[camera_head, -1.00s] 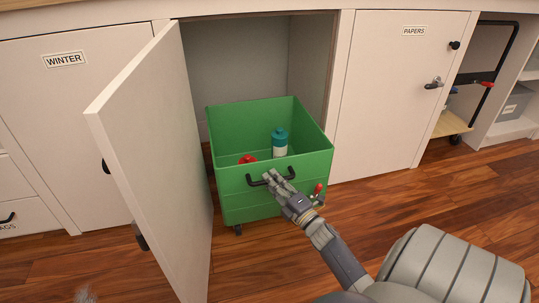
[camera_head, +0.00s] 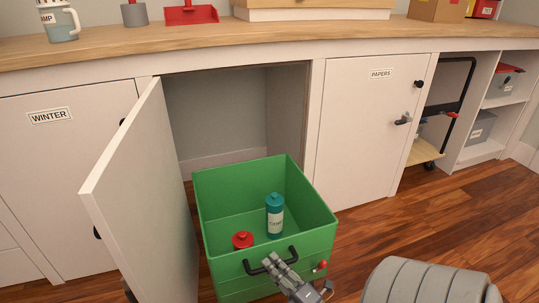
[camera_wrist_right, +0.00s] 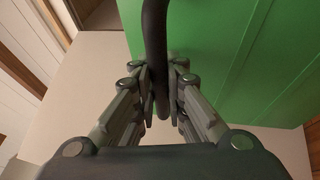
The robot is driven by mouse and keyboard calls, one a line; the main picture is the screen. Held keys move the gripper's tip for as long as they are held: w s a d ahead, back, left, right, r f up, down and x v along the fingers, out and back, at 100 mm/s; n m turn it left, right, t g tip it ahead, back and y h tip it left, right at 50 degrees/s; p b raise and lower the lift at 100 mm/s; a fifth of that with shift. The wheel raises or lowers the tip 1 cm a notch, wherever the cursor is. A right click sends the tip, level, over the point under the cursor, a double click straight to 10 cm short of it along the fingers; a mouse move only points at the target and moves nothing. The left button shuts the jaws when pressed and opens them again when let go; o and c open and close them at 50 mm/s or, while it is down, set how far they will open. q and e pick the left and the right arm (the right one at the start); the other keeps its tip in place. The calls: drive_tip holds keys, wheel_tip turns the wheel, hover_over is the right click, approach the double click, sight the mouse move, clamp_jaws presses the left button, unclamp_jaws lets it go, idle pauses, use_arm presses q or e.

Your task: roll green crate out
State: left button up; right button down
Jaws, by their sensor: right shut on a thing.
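The green crate (camera_head: 225,270) stands on the wooden floor in front of the open cabinet bay, beside the open door. It holds a teal bottle (camera_head: 275,216) with a white label and a red-topped item (camera_head: 243,240). My right gripper (camera_head: 272,262) is at the black handle (camera_head: 291,251) on the crate's front. In the right wrist view my right gripper (camera_wrist_right: 160,95) is shut on the handle (camera_wrist_right: 154,40), its fingers on both sides of the bar. The green crate wall (camera_wrist_right: 230,60) lies behind. A red-knobbed lever (camera_head: 320,266) sits to the handle's right. My left gripper is not in view.
The open white door (camera_head: 145,205) stands close along the crate's left side. The closed PAPERS door (camera_head: 360,130) is to the right, with a cart (camera_head: 425,152) beyond it. Free wooden floor (camera_head: 440,215) lies at the right. The counter (camera_head: 270,45) runs above.

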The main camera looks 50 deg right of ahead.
drive_tip(key=shift+s+a, duration=0.35)
drive_tip(key=shift+s, duration=0.25)
drive_tip(key=c, duration=1.6)
unclamp_jaws()
drive_tip(key=s+a+f, duration=0.1)
drive_tip(key=s+f, duration=0.1)
drive_tip(key=s, duration=0.9)
drive_tip(key=shift+s, duration=0.4)
drive_tip(key=shift+a+f, duration=0.1)
drive_tip(key=shift+f, duration=0.05)
